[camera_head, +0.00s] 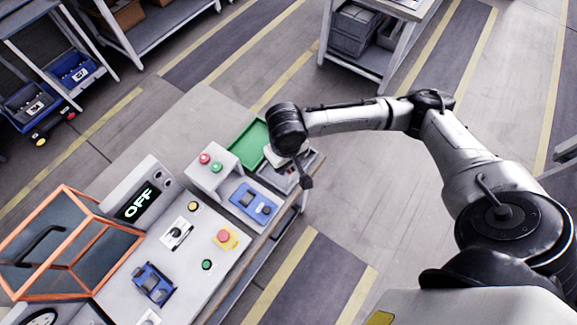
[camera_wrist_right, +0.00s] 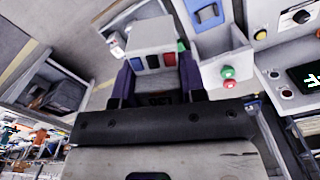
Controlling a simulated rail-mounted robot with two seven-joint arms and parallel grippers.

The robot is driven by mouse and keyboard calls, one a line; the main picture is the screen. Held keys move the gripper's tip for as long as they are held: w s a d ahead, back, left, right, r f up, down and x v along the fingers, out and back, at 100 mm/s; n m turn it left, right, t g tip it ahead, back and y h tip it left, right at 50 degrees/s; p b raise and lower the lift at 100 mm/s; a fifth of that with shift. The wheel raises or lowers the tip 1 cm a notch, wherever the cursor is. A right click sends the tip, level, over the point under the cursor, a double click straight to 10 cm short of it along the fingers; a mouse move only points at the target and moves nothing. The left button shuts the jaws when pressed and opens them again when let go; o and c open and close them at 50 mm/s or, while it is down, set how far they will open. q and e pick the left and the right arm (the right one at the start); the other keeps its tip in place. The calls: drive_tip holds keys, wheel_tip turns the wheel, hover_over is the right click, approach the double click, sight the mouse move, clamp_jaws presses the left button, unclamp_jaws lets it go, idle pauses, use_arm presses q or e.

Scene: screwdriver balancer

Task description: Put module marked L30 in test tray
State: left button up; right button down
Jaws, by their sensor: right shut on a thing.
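My right gripper (camera_wrist_right: 157,82) is shut on a light grey block-like module (camera_wrist_right: 153,36), which sits between its two dark fingers in the wrist view. The module's near face shows small blue and red patches; I cannot read a mark on it. In the head view my right wrist covers most of the gripper, over a grey tray (camera_head: 268,178) at the bench's far right corner. I cannot tell whether the module touches that tray. A green tray (camera_head: 247,145) lies beside it. No label tells which is the test tray. My left gripper is not in view.
A blue fixture (camera_head: 253,203) stands near the grey button box (camera_head: 212,172). Another blue fixture (camera_head: 153,284) sits on the control panel. An orange-framed guard (camera_head: 65,245) and a display reading OFF (camera_head: 138,203) stand to the left. The floor right of the bench is clear.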

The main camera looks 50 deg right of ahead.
drive_tip(key=s+d+f+b, duration=0.1)
drive_tip(key=d+f+b, duration=0.2)
drive_tip(key=f, duration=0.6)
drive_tip(key=s+d+f+b, duration=0.2)
drive_tip(key=f+b, duration=0.2)
drive_tip(key=f, duration=0.4)
drive_tip(key=b, duration=0.2)
hover_over(280, 177)
drive_tip(key=shift+m, duration=0.3)
drive_tip(key=f, duration=0.4)
drive_tip(key=s+f, duration=0.1)
drive_tip(key=f, duration=0.2)
drive_tip(key=shift+w+a+f, duration=0.1)
drive_tip(key=shift+w+f, duration=0.15)
drive_tip(key=shift+w, duration=0.35)
drive_tip(key=shift+f+b, duration=0.4)
drive_tip(key=shift+f, duration=1.6)
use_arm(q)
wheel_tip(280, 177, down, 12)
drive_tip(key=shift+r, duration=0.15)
use_arm(e)
drive_tip(key=c, duration=1)
unclamp_jaws()
drive_tip(key=shift+f, duration=0.1)
drive_tip(key=shift+o, duration=0.2)
